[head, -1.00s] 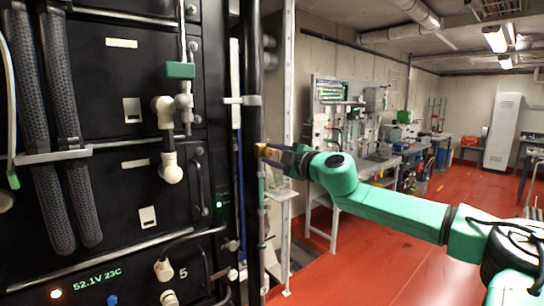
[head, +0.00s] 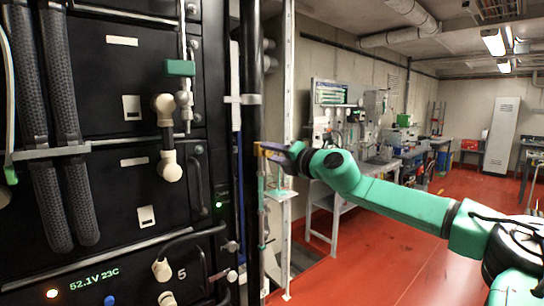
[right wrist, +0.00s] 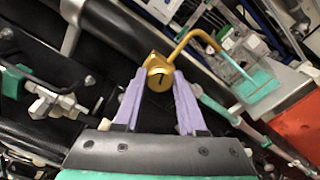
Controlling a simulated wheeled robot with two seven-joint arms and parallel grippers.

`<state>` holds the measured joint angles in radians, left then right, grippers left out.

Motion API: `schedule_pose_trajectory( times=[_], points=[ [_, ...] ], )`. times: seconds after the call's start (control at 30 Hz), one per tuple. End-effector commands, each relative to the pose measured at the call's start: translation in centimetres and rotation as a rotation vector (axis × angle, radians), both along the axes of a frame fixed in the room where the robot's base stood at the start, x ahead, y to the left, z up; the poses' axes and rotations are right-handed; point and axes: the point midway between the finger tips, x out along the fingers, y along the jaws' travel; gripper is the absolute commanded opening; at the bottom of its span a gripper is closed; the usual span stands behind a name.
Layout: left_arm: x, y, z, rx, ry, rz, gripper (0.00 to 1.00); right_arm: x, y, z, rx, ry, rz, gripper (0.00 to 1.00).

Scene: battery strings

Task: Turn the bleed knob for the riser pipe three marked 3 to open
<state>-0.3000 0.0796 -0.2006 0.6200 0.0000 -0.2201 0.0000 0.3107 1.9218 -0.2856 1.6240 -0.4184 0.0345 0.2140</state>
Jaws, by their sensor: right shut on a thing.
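A brass bleed knob (right wrist: 160,78) with a dark mark on its face sits between my right gripper's lavender fingers in the right wrist view. A bent brass spout (right wrist: 195,42) rises beside it. My right gripper (right wrist: 158,92) is shut on the knob. In the head view the right gripper (head: 270,150) reaches in from the right to the brass fitting (head: 262,147) on a dark vertical pipe (head: 252,120). The fingers partly cover the knob there. A number 3 label is not readable. My left gripper is not in view.
A black battery rack (head: 110,90) with hoses and fittings fills the left. A pale upright post (head: 287,90) stands just behind the gripper. In the right wrist view a clear container (right wrist: 245,70) is near the spout. Red floor (head: 385,245) is open at right.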

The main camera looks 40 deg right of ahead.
Motion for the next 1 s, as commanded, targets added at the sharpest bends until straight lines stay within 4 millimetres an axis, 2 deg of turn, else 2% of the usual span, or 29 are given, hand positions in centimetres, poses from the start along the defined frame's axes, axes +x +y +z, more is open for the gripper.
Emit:
schedule_pose_trajectory(
  times=[1.0],
  points=[
    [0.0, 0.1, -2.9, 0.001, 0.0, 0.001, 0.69, 0.0, 0.0, -0.1, -0.951, 0.021, 0.0, 0.0]
  ],
)
